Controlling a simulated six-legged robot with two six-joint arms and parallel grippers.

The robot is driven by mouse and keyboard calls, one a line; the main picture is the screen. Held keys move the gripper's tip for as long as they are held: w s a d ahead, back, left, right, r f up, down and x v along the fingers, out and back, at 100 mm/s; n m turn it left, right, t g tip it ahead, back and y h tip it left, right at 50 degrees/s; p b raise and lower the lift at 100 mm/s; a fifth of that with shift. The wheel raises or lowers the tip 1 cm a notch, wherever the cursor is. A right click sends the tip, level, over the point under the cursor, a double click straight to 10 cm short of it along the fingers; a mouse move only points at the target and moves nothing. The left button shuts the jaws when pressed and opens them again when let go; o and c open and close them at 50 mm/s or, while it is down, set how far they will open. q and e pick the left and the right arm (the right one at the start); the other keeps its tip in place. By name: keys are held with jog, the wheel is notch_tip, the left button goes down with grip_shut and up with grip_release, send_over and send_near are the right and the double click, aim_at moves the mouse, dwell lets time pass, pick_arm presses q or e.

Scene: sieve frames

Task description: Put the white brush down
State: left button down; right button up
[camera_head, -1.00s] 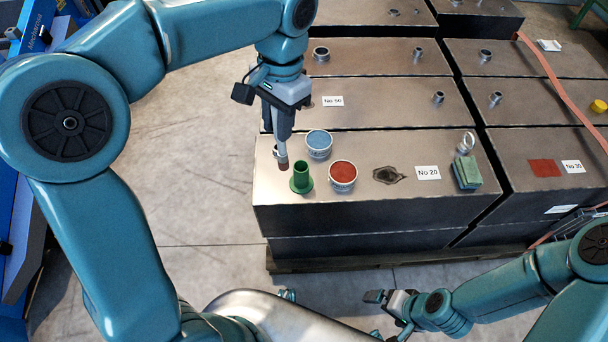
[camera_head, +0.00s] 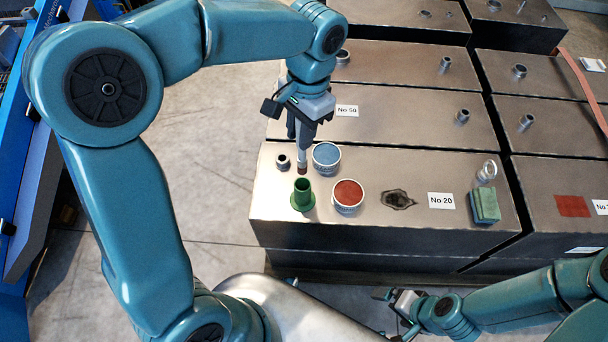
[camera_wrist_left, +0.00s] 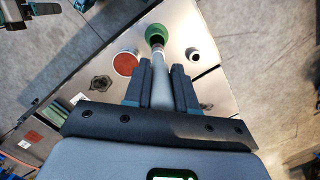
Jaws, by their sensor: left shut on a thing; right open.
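My left gripper (camera_head: 302,132) is shut on the white brush (camera_head: 303,154), which points down with its dark reddish tip lowest. In the left wrist view the brush's pale handle (camera_wrist_left: 161,85) runs out between the fingers. A green flanged holder (camera_head: 303,193) stands on the metal block's top. In the head view the brush tip shows just behind and above the holder's opening. In the left wrist view the tip overlaps the green holder (camera_wrist_left: 154,31); I cannot tell whether it is inside. My right gripper (camera_head: 390,296) is open and empty, low in front of the block.
A red paint can (camera_head: 348,195) and a blue paint can (camera_head: 326,157) stand close right of the holder. A short pipe stub (camera_head: 283,161) stands behind it to the left.

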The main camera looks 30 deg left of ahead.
aim_at(301, 173)
pick_arm(q)
notch_tip(301, 173, down, 14)
jog(key=shift+s+r+b, duration=0.1)
jog(key=shift+s+b, duration=0.05)
jog(key=shift+b, duration=0.45)
jog(key=shift+f, duration=0.2)
jog(key=shift+f, duration=0.2)
jog(key=c, duration=0.9)
grip_release()
jog(key=shift+r, duration=0.1)
